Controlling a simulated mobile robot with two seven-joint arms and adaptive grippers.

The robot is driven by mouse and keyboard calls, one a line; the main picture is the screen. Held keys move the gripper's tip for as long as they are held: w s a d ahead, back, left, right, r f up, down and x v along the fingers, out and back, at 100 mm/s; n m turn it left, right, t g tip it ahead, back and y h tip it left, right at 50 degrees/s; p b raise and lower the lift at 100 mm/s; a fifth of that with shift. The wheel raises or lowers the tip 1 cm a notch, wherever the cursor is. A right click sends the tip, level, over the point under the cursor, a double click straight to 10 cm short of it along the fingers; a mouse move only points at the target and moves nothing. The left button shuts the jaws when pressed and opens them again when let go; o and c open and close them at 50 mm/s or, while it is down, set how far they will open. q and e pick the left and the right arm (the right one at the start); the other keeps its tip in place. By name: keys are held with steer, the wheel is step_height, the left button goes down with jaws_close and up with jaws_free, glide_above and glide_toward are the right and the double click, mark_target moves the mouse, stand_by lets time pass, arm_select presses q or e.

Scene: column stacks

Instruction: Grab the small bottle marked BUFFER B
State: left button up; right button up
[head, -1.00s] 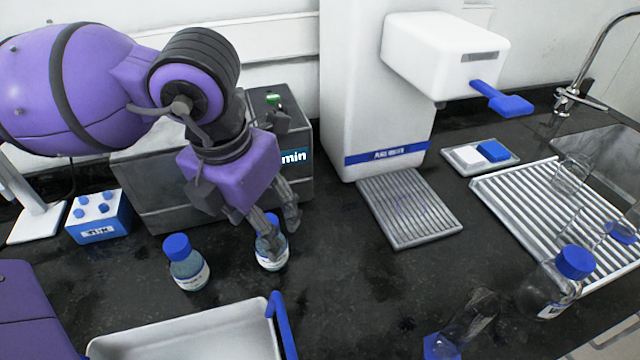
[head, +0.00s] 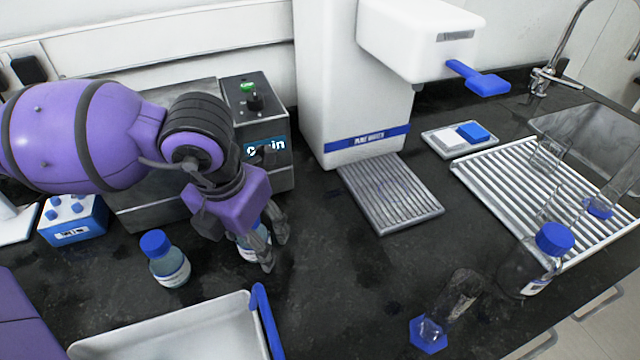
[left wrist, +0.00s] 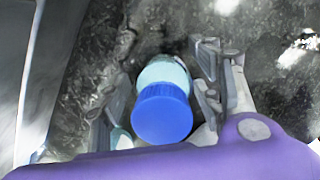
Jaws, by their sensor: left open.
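Two small blue-capped bottles with white labels stand on the dark bench; I cannot read either label. The left one (head: 166,260) stands free and upright. The other bottle (head: 246,248) is mostly hidden behind my left gripper (head: 271,254) in the head view. In the left wrist view, a blue-capped bottle (left wrist: 162,112) sits between the spread fingers of my left gripper (left wrist: 160,88), with a visible gap on its right. The jaws are open. My right gripper is not in view.
A white tray with a blue handle (head: 266,322) lies in front of the bottles. A metal box (head: 268,172) with a display stands behind the gripper. A white dispenser (head: 350,100) with a drip grate (head: 392,195) is to the right. Glassware, including a larger bottle (head: 535,262), stands farther right.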

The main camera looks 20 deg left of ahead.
arm_select(q)
steer(key=shift+c, duration=0.3)
steer(key=c, duration=1.3)
steer(key=shift+r, duration=0.1)
